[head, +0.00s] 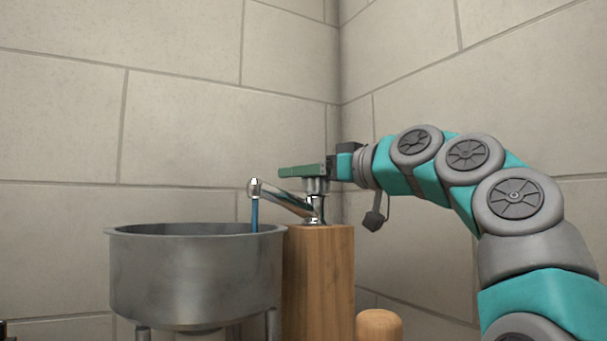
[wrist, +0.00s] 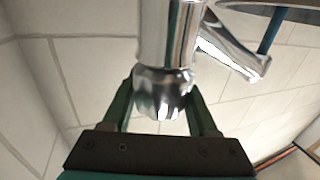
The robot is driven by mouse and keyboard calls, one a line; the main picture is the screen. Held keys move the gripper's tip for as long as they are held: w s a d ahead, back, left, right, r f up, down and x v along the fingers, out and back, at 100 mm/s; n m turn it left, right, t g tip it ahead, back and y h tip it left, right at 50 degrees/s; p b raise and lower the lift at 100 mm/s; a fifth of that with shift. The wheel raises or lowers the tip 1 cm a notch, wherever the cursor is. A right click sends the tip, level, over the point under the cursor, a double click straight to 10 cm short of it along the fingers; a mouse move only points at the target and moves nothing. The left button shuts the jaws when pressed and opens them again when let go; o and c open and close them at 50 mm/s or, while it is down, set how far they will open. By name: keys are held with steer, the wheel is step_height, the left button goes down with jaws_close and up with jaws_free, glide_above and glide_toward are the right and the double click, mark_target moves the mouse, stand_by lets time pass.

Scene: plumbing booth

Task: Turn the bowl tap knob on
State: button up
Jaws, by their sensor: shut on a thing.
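The chrome bowl tap (head: 316,209) stands on top of a wooden post, its spout (head: 286,201) reaching left over the bowl. A thin blue column (head: 254,215), like running water, drops from the spout mouth into the bowl; it also shows in the wrist view (wrist: 272,30). The fluted chrome tap knob (wrist: 162,90) sits at the end of the tap body. My gripper (head: 303,172) is at the top of the tap. In the wrist view, its two green fingers are on either side of the knob, shut on it. The head view hides most of the knob behind the near finger.
The grey metal bowl (head: 195,280) stands on legs to the left of the post. The wooden post (head: 318,285) is under the tap, with a shorter rounded wooden piece (head: 379,325) at its right. Tiled walls (head: 180,130) meet in a corner behind.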

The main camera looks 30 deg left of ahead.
steer(key=c, duration=0.7)
steer(key=shift+r+n+g+p, duration=0.25)
steer(key=shift+n+g+p, duration=0.35)
steer(key=shift+g+p, duration=0.45)
steer(key=shift+s+f+n+g+p, duration=0.1)
steer(key=shift+s+n+g+p, duration=0.1)
steer(key=shift+n+g+p, duration=0.6)
steer(key=shift+s+f+g+p, duration=0.2)
steer(key=shift+g+p, duration=0.25)
steer(key=shift+p, duration=0.15)
steer(key=o, duration=1.4)
steer(key=shift+r, duration=0.1)
